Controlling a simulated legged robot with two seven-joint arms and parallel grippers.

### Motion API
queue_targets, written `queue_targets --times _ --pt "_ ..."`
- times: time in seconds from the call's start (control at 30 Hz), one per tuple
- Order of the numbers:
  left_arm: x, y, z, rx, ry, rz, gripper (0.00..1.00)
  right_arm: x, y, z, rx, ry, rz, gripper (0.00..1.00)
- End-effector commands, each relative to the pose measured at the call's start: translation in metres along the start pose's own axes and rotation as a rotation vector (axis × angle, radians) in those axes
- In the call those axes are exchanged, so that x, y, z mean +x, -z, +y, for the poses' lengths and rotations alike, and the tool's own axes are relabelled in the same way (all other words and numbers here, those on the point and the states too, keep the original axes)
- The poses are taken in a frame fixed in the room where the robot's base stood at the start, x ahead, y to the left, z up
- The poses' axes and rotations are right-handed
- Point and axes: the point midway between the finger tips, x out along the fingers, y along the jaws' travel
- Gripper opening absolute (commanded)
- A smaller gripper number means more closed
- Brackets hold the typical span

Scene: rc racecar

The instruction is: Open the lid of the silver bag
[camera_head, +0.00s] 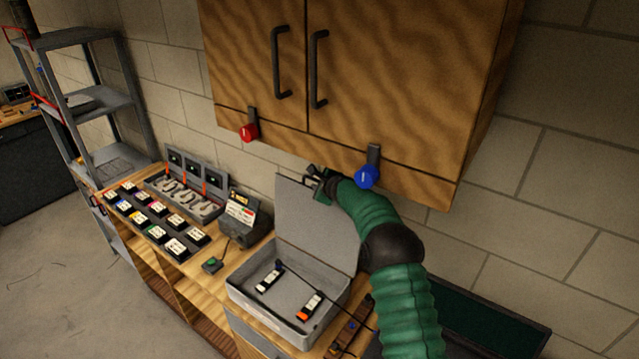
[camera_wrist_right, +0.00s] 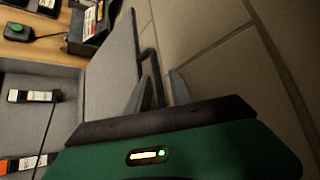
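The silver bag (camera_head: 257,313) is a grey box-like case on the wooden bench. Its lid (camera_head: 315,221) stands up at the back, near upright, and the inside is exposed. In the right wrist view the lid (camera_wrist_right: 110,70) shows at a slant, with a dark handle (camera_wrist_right: 149,58) on its outer edge. My right gripper (camera_head: 318,175) is at the top of the lid. In the wrist view its two fingers (camera_wrist_right: 162,90) are a little apart, beside the lid and close to the handle; I cannot tell whether they touch it. My left gripper is not in view.
The case holds a white-and-black item (camera_head: 269,280), an orange-tipped item (camera_head: 309,306) and a dark rod. A wooden cabinet (camera_head: 400,80) with red (camera_head: 249,132) and blue (camera_head: 366,177) knobs hangs just above my gripper. Label trays (camera_head: 160,220) and a dark device (camera_head: 243,225) stand left.

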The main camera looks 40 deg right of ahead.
Motion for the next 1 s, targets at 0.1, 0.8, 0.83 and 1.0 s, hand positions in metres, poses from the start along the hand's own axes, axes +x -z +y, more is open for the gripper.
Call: queue_targets --times 0.1,0.8,0.83,1.0 --pt "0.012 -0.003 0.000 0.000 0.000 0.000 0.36 -0.007 0.004 0.004 0.002 -0.002 0.003 0.32" --pt "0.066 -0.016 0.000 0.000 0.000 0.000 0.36 -0.121 -0.003 0.003 -0.003 0.001 0.003 0.32" --pt "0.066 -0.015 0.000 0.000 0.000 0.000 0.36 -0.121 -0.003 0.003 -0.003 0.001 0.003 0.32" --pt "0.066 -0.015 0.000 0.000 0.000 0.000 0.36 -0.122 -0.003 0.002 -0.003 0.002 0.002 0.32"
